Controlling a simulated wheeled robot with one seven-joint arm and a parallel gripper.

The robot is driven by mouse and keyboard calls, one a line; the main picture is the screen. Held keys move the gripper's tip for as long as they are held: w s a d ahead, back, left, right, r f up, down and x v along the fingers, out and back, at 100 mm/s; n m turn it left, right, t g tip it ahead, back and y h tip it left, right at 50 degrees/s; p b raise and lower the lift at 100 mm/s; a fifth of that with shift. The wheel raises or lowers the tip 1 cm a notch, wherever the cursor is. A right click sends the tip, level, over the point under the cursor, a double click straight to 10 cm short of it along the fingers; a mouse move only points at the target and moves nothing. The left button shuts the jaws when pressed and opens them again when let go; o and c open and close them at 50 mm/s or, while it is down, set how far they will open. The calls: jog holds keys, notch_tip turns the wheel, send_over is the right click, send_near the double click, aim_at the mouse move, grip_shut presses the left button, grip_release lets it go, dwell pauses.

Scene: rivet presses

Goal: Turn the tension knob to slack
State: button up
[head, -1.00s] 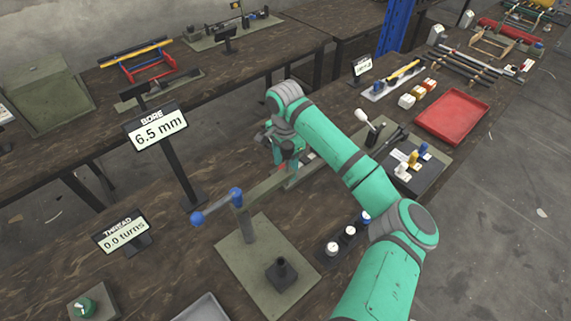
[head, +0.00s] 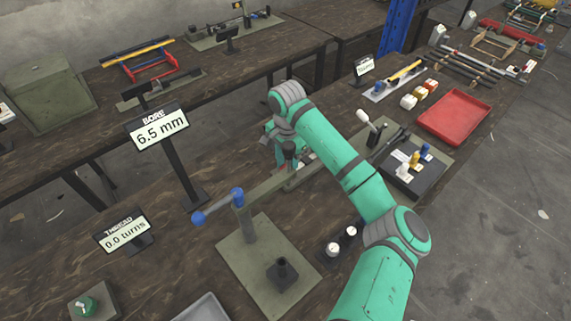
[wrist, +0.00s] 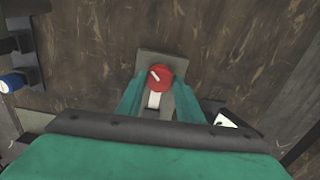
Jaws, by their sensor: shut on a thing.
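A round red knob (wrist: 161,76) with a white pointer line sits on a grey-green plate (wrist: 150,57) in the wrist view. The line points up and to the left. My gripper (wrist: 159,90) has one green finger on each side of the knob and is shut on it. A white label strip lies just below the knob, with no readable text. In the head view my gripper (head: 287,164) is low over the bench behind the lever press, and the knob is mostly hidden there. A green knob (head: 85,305) stands on a block at the lower left.
The press (head: 245,225) with its blue-ended lever stands just in front of my gripper. A bore display (head: 160,132) reads 6.5 mm and a thread display (head: 124,233) reads 0.0 turns. A red tray (head: 454,117) lies to the right.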

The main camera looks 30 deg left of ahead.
jog(key=n, duration=0.4)
jog(key=shift+r+n, duration=0.1)
jog(key=shift+n, duration=2)
jog(key=shift+w, duration=0.1)
jog(key=o, duration=1.1)
jog(key=shift+c, duration=0.2)
notch_tip(320, 180, up, 11)
